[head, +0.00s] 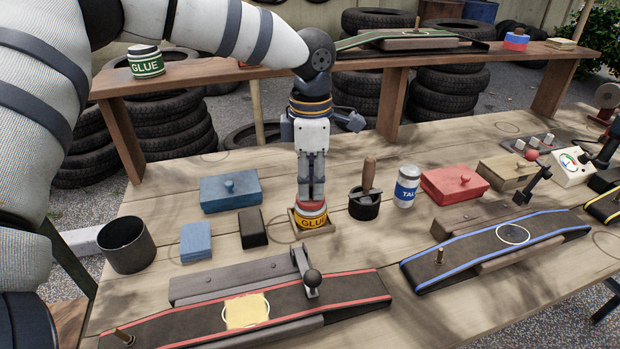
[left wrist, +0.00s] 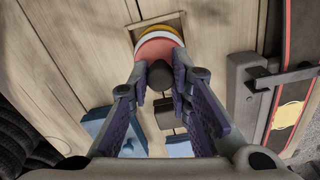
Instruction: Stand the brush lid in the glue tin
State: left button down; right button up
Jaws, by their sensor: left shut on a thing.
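The glue tin (head: 313,222), with a yellow and red label, stands upright on a small square wooden holder (head: 295,228) on the bench. The brush lid (left wrist: 155,48) is a red disc with a dark knob, directly over the tin's mouth. My left gripper (head: 311,196) points straight down above the tin, shut on the brush lid by its knob. In the left wrist view the tin's yellow edge (left wrist: 160,30) shows past the lid. The brush below the lid is hidden. I cannot tell whether the lid touches the rim. My right gripper is out of view.
A dark block (head: 253,228) and a blue box (head: 231,191) stand left of the tin. A black pot (head: 364,210) with a scraper and a talc can (head: 406,187) stand right. A red-edged strip (head: 340,291) lies in front. A green glue tin (head: 146,62) is on the shelf.

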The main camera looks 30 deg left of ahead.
pick_arm(q)
jog(key=shift+f, duration=0.35)
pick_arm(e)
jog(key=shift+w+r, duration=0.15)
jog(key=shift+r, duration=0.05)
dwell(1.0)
pick_arm(q)
jog(key=c, duration=0.9)
grip_release()
jog(key=shift+r, duration=0.1)
jog(key=shift+r+p, duration=0.45)
jog(key=shift+r, duration=0.95)
jog(key=shift+r+p, duration=0.3)
jog(key=shift+r, duration=1.75)
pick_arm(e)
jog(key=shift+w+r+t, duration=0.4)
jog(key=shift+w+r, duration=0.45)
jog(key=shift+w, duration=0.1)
pick_arm(q)
jog(key=shift+f, duration=0.1)
